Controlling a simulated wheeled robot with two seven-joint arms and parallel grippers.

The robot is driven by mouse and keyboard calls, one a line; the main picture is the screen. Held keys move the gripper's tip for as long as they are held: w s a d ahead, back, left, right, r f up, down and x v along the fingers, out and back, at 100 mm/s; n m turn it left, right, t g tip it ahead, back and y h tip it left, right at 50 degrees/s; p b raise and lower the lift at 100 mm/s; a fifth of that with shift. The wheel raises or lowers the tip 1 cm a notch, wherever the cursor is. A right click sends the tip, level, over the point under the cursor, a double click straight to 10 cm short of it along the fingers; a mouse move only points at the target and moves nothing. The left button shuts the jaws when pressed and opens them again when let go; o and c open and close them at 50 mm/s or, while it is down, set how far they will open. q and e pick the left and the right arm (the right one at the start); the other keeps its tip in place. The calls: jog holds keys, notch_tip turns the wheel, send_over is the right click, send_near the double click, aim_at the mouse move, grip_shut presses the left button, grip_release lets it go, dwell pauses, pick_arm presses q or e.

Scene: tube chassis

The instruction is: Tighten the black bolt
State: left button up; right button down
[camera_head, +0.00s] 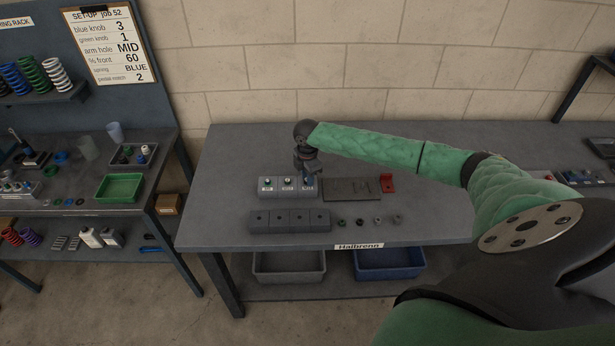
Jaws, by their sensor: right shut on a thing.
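My right gripper (310,173) points down over the right-hand block of a row of light grey blocks (284,189) on the grey table. It is shut at the top of that block, on what looks like the black bolt, which the fingers hide almost fully. The left block carries a green knob (267,180) and the middle block a pale-topped knob (288,180). My left gripper is out of view.
A row of dark blocks (290,221) and several small dark round parts (360,222) lie in front. A dark flat plate (350,190) and a red bracket (387,183) are to the right. Grey (289,275) and blue (390,272) bins sit below. The table's left end is clear.

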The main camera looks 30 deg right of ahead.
jog(key=m, duration=0.3)
jog(key=shift+f, duration=0.1)
jog(key=shift+m, duration=0.5)
jog(key=c, duration=1.1)
grip_release()
jog(key=shift+c, duration=0.2)
jog(key=shift+r+b, duration=0.45)
notch_tip(320, 180, up, 6)
jog(key=b, duration=0.3)
jog(key=shift+f, duration=0.1)
jog(key=shift+r, duration=0.55)
